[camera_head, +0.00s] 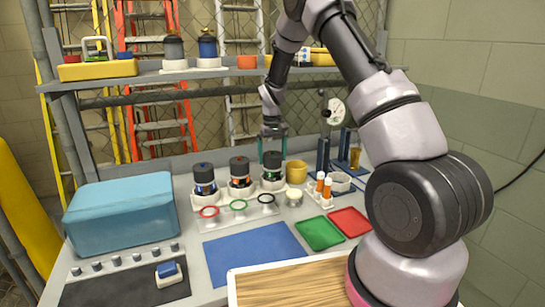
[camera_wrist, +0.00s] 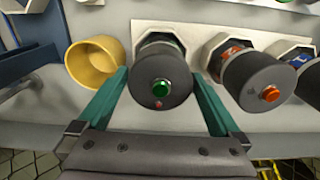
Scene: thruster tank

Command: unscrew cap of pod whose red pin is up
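Three dark-capped pods stand in a row in white holders: the left one (camera_head: 204,180) with a blue button, the middle one (camera_head: 239,172) with an orange button, and the right one (camera_head: 272,168). In the wrist view the right pod's dark cap (camera_wrist: 172,85) has a green button and a small red pin (camera_wrist: 158,104) beside it. The middle pod (camera_wrist: 262,84) shows no red pin there. My gripper (camera_head: 272,142) is above the right pod. In the wrist view its teal fingers (camera_wrist: 158,72) are open, one on each side of that cap, with nothing clearly gripped.
A yellow cup (camera_head: 296,171) stands close beside the right pod, near one finger in the wrist view (camera_wrist: 95,62). Red, green and black rings (camera_head: 238,205) lie in front. Orange-capped bottles (camera_head: 323,187) stand to the right. The blue mat (camera_head: 255,248) is bare.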

